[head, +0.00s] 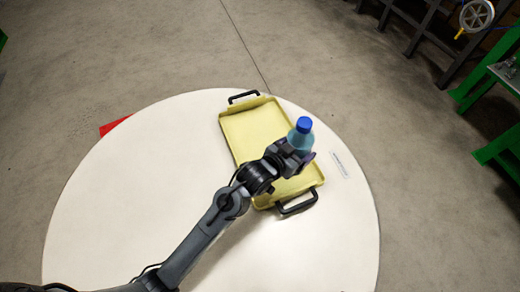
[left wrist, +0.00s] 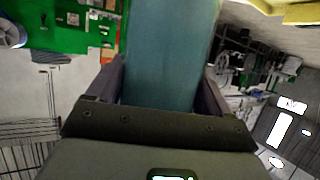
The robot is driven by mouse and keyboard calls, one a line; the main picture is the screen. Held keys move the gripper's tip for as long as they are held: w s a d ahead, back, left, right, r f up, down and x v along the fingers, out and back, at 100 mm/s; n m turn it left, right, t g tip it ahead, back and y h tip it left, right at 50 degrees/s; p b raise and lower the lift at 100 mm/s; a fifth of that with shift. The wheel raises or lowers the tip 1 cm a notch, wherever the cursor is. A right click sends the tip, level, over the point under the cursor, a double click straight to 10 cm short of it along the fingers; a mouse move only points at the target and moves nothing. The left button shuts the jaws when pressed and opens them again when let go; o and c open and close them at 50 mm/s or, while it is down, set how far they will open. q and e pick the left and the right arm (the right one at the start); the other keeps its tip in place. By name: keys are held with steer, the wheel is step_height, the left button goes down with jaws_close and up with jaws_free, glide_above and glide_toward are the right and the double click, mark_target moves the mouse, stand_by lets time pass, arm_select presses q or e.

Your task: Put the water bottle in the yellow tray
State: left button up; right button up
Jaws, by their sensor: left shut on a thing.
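The water bottle (head: 301,137) is translucent teal with a blue cap. In the head view it stands roughly upright over the right side of the yellow tray (head: 240,131). My left gripper (head: 301,154) is shut on the bottle. In the left wrist view the bottle's teal body (left wrist: 170,55) sits between the two fingers. The tray is rectangular, with black handles at its far and near ends. My arm hides part of the tray. I cannot tell whether the bottle's base touches the tray. My right gripper is not in view.
The tray lies on a round white table (head: 130,190), whose left and front surface is clear. A small white label (head: 339,164) lies right of the tray. A red piece (head: 115,126) shows beyond the table's left edge. Green and dark racks stand off the table at the right.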

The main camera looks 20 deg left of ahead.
arm_select(q)
steer(key=w+a+f+b, duration=0.2)
steer(key=w+a+f, duration=0.1)
steer(key=a+f, duration=0.7)
steer(key=shift+a+f+b, duration=0.3)
steer(key=shift+a, duration=0.15)
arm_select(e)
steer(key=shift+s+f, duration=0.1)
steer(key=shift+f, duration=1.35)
arm_select(q)
steer(key=shift+f, duration=0.2)
steer(key=o, duration=1.6)
steer(key=shift+f, duration=0.1)
